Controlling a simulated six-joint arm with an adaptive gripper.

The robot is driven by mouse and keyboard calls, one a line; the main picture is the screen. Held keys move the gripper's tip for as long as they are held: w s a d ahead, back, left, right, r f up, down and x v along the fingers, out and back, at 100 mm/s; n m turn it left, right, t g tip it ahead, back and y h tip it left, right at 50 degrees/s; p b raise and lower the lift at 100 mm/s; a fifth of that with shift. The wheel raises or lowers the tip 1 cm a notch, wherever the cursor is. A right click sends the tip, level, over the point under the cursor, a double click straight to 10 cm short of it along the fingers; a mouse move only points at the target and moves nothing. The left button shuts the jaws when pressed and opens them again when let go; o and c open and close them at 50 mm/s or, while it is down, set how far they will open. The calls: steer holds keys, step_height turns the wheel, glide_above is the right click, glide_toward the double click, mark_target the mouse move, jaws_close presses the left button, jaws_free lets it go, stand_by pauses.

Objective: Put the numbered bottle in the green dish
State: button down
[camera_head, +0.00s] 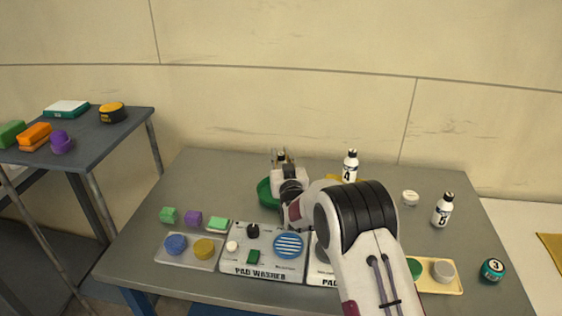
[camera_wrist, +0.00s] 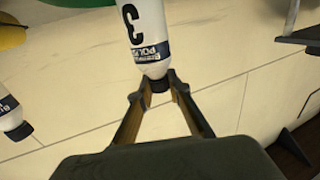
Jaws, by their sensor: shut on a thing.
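A white bottle (camera_wrist: 147,35) marked with a black 3 and a blue band reading "POLISH" shows in the wrist view. My gripper (camera_wrist: 158,84) is shut on its dark cap, and its body extends away from the fingers. In the head view my gripper (camera_head: 280,156) is raised at the back of the table, with the bottle mostly hidden there. The green dish (camera_head: 265,192) stands on the table just below and left of my gripper in the picture, partly hidden by my arm. I cannot tell the height between bottle and dish.
Bottle 4 (camera_head: 350,166) stands right of my gripper, near a yellow thing. Another white bottle (camera_head: 442,211) stands further right, near a white round jar (camera_head: 410,198). Pad washer panels (camera_head: 265,252) line the front. Small blocks (camera_head: 193,218) lie left. A side table (camera_head: 95,135) is at far left.

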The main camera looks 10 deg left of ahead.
steer(key=shift+f, duration=0.95)
steer(key=shift+f, duration=0.15)
steer(key=c, duration=1.9)
jaws_free()
steer(key=shift+s, duration=0.1)
step_height(320, 180, up, 7)
steer(key=s, duration=0.2)
steer(key=shift+s+d, duration=0.35)
steer(key=shift+d, duration=0.1)
